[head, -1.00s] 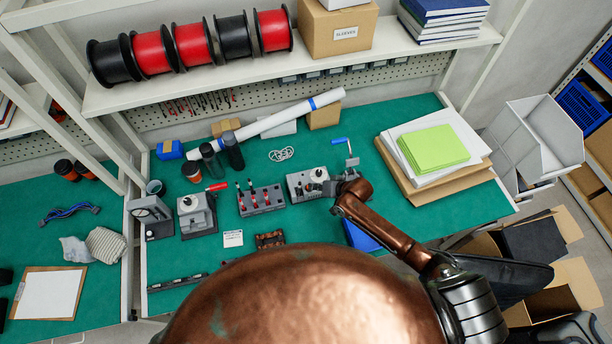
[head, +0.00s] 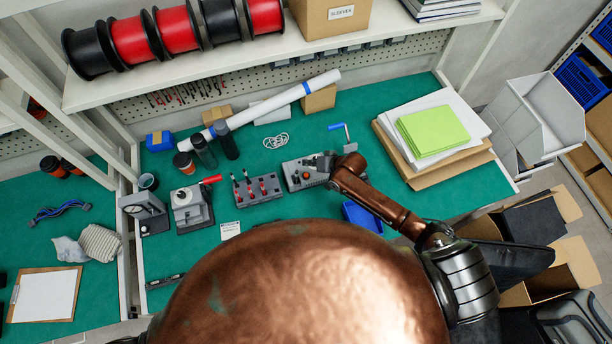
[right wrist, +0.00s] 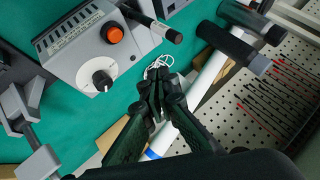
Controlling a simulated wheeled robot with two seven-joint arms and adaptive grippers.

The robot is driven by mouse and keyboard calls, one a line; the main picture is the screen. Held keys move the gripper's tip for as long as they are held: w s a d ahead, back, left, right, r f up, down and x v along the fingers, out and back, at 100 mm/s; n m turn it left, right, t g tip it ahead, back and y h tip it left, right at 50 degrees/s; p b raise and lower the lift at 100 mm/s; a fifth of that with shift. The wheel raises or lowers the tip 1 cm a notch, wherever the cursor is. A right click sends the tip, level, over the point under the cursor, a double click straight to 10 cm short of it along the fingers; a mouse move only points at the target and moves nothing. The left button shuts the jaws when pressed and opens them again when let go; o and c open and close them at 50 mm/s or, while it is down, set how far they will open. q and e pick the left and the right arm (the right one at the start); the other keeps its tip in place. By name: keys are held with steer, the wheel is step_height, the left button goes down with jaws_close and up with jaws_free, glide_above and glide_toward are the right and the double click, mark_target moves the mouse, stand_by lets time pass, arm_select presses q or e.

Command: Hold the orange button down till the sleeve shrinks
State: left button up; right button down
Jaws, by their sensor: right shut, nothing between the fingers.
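The orange button (right wrist: 113,33) is a round cap on the top of a grey box (right wrist: 84,50), clear of the fingers in the right wrist view. A white dial with a black pointer (right wrist: 100,77) sits beside it. The grey box also shows in the head view (head: 293,181), partly hidden by my right gripper (head: 326,161). In the right wrist view that gripper (right wrist: 160,93) is shut and empty, its tips pointing near the box's edge, apart from the button. I cannot make out the sleeve. My left gripper is not in view.
A grey block with red and black levers (head: 258,190) stands left of the box. A blue tray (head: 362,217) lies in front, and a paper stack (head: 432,127) to the right. Behind are a white tube (head: 280,97) and a coiled white cord (head: 276,141).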

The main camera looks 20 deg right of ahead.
mark_target(308, 176)
step_height(308, 176, down, 3)
steer(key=shift+r+b, duration=0.1)
steer(key=shift+b, duration=1)
step_height(308, 176, down, 4)
steer(key=b, duration=0.3)
steer(key=shift+f, duration=0.2)
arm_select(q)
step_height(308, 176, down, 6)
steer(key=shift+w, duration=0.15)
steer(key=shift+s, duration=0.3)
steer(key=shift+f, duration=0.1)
arm_select(e)
steer(key=shift+f, duration=0.1)
steer(key=shift+f, duration=0.3)
arm_select(q)
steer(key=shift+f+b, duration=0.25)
steer(key=shift+b, duration=0.15)
arm_select(e)
steer(key=shift+f, duration=0.55)
stand_by(3.8)
